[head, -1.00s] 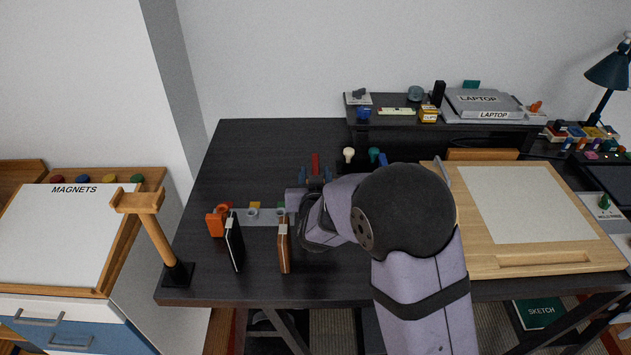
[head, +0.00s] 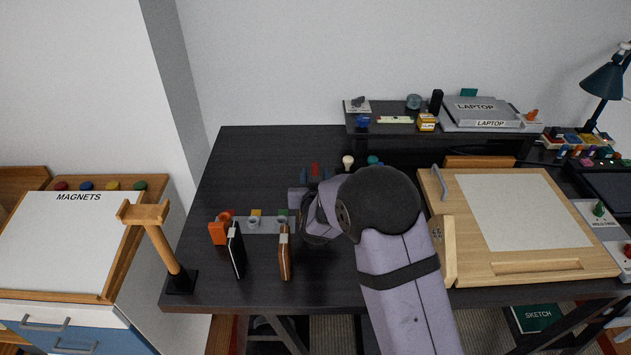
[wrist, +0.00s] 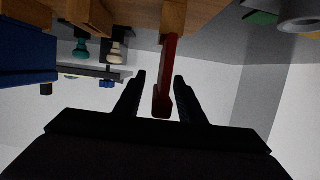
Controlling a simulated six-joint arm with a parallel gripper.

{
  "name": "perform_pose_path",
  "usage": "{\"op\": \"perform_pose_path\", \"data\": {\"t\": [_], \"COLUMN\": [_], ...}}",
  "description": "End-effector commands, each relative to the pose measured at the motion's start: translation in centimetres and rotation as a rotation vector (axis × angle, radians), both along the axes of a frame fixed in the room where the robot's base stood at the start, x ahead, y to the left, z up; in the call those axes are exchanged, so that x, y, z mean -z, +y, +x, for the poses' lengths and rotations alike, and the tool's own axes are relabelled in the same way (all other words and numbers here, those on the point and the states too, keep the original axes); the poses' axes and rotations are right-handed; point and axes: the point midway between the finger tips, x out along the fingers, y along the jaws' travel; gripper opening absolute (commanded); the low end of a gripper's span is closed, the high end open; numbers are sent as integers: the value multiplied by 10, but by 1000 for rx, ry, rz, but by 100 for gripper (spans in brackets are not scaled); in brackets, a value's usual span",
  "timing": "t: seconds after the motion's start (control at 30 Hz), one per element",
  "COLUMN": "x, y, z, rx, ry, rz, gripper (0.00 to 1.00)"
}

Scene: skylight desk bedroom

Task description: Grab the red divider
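The red divider (wrist: 165,85) shows in the wrist view as a thin upright red piece between the two dark fingers of my gripper (wrist: 159,76). A gap shows on each side, so the gripper is open around it, not closed on it. In the head view only a small red part of the divider (head: 314,169) shows between the fingertips (head: 315,175). My wrist and arm hide much of the area around it.
A drawing board (head: 460,260) lies right of my arm. A raised shelf (head: 385,127) is behind. The back left desk is clear.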

Motion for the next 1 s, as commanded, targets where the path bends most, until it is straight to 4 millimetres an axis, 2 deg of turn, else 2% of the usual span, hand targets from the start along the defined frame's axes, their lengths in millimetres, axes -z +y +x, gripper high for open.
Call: {"op": "perform_pose_path", "data": {"t": [0.2, 0.5, 0.57, 0.67, 1.0], "x": [4, 6, 6, 6, 4], "y": [0, 0, 0, 0, 0], "z": [16, 18, 18, 18, 18], "rx": [1, 0, 0, 0, 0], "ry": [-1, 0, 0, 0, -2], "rz": [0, 0, 0, 0, 0], "gripper": [36, 36, 24, 0, 0]}}
